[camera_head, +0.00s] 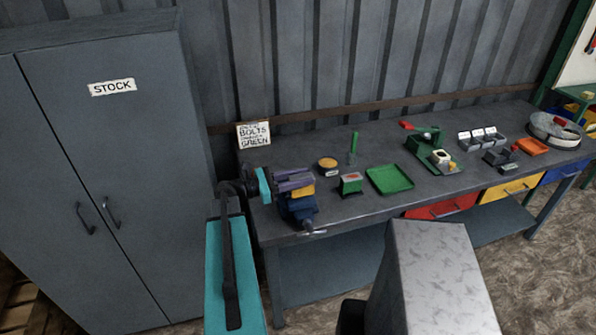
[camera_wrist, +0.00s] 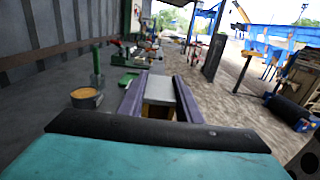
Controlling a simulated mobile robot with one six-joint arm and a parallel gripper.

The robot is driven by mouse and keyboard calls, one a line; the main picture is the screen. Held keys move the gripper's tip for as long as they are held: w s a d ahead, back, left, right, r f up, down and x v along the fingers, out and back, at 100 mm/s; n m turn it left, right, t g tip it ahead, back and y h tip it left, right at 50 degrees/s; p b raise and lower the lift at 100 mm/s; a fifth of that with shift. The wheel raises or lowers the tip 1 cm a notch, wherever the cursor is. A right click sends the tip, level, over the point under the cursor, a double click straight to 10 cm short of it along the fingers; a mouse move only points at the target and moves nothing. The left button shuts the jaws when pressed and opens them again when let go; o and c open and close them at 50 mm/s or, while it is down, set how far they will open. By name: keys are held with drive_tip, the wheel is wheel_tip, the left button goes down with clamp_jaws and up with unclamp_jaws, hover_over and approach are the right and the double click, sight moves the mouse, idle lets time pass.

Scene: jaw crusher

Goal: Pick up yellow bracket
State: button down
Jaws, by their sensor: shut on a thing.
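My gripper (camera_head: 296,181) reaches in from the left at the near left end of the workbench, its purple fingers pointing right. It is shut on the yellow bracket (camera_head: 302,193), which shows just below the fingers. The bracket is right above the blue vise (camera_head: 298,210); I cannot tell whether the two touch. In the wrist view, my gripper's two purple fingers (camera_wrist: 160,84) stand on either side of the bracket (camera_wrist: 158,110), which shows a yellow-tan near face and a grey top. The fingers hide part of the bracket in the head view.
A "STOCK" cabinet (camera_head: 150,190) stands close on the left. A sign (camera_head: 254,135) leans behind.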

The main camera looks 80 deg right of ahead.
drive_tip(key=s+a+p, duration=0.3)
drive_tip(key=s+a, duration=0.1)
drive_tip(key=a, duration=0.5)
drive_tip(key=shift+s+a+p, duration=0.15)
drive_tip(key=shift+s+p, duration=0.05)
drive_tip(key=shift+p, duration=0.1)
drive_tip(key=shift+a, duration=0.1)
idle(0.5)
drive_tip(key=shift+w, duration=0.1)
